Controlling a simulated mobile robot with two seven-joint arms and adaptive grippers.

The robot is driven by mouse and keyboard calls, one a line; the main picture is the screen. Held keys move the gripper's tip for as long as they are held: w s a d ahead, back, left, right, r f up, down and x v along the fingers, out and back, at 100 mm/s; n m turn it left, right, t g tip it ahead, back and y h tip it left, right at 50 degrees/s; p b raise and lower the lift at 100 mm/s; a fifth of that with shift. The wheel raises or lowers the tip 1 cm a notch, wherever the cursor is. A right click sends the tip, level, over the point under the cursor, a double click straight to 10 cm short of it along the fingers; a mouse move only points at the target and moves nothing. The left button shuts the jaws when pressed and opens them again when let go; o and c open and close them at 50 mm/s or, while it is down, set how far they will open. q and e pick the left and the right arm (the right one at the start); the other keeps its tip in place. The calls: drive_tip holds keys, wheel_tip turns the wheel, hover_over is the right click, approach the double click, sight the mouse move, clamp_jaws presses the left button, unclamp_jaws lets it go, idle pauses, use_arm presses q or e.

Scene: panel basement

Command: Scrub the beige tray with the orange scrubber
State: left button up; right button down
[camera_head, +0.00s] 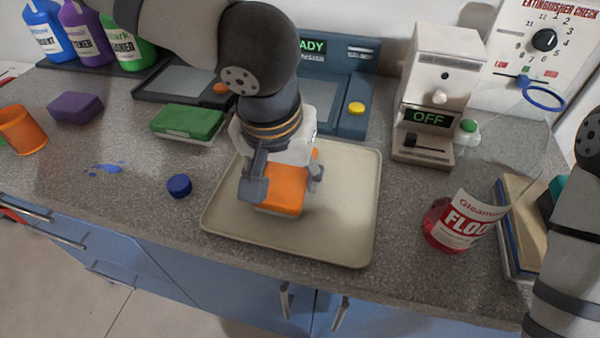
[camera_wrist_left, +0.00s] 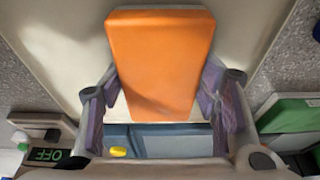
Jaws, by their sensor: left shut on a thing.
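The beige tray (camera_head: 345,215) lies flat on the speckled counter near its front edge. My left gripper (camera_head: 282,185) points down over the left half of the tray, shut on the orange scrubber (camera_head: 284,192). The scrubber has an orange top and a pale underside, and it appears to be at the tray's surface; I cannot tell if it touches. In the left wrist view the orange scrubber (camera_wrist_left: 160,62) sits between both fingers, with the tray (camera_wrist_left: 65,40) behind it. My right arm shows at the right edge, but its gripper is out of frame.
A blue cap (camera_head: 179,186) and a blue spill (camera_head: 105,168) lie left of the tray. A green scrubber (camera_head: 187,121), purple scrubber (camera_head: 76,107) and orange cup (camera_head: 22,129) are farther left.

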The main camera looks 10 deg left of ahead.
use_arm(q)
drive_tip(key=shift+r, duration=3.05)
drive_tip(key=shift+r, duration=1.5)
